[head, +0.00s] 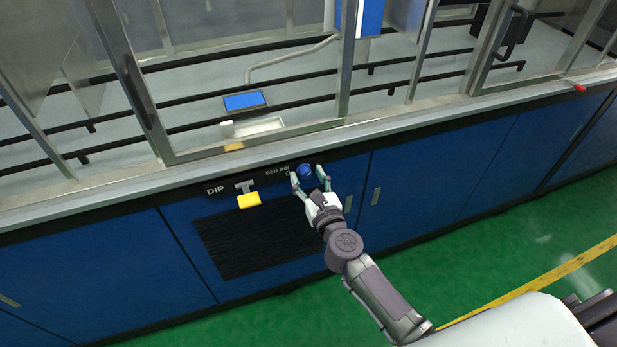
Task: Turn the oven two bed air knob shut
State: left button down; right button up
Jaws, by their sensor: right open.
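The bed air knob (305,171) is blue and round, on the dark control strip of the blue cabinet front, just right of the "BED AIR" label (277,171). My right gripper (310,176) is at the knob with its fingers open, one on the left side and one on the right side. I cannot tell whether the fingers touch the knob. The knob's lower part is close to the gripper and its pointer mark is too small to read. My left gripper is not in view.
A yellow-handled DIP lever (249,200) sits left of the knob, above a dark vent grille (255,243). A metal ledge (400,122) and framed glass doors run above. Green floor (480,262) with a yellow line lies free at the lower right.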

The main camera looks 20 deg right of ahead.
grip_shut()
jog(key=shift+n, duration=0.3)
jog(key=n+p, duration=0.1)
jog(key=n, duration=0.1)
jog(key=shift+n+p, duration=0.3)
jog(key=shift+n, duration=0.1)
jog(key=n+p, duration=0.1)
jog(key=n, duration=0.4)
jog(key=shift+a+n+p, duration=0.1)
jog(key=shift+n+p, duration=0.2)
jog(key=shift+p, duration=0.05)
jog(key=n+p, duration=0.1)
jog(key=n, duration=0.3)
jog(key=shift+f+n+p, duration=0.2)
jog(key=shift+n+p, duration=0.6)
jog(key=shift+n, duration=1.7)
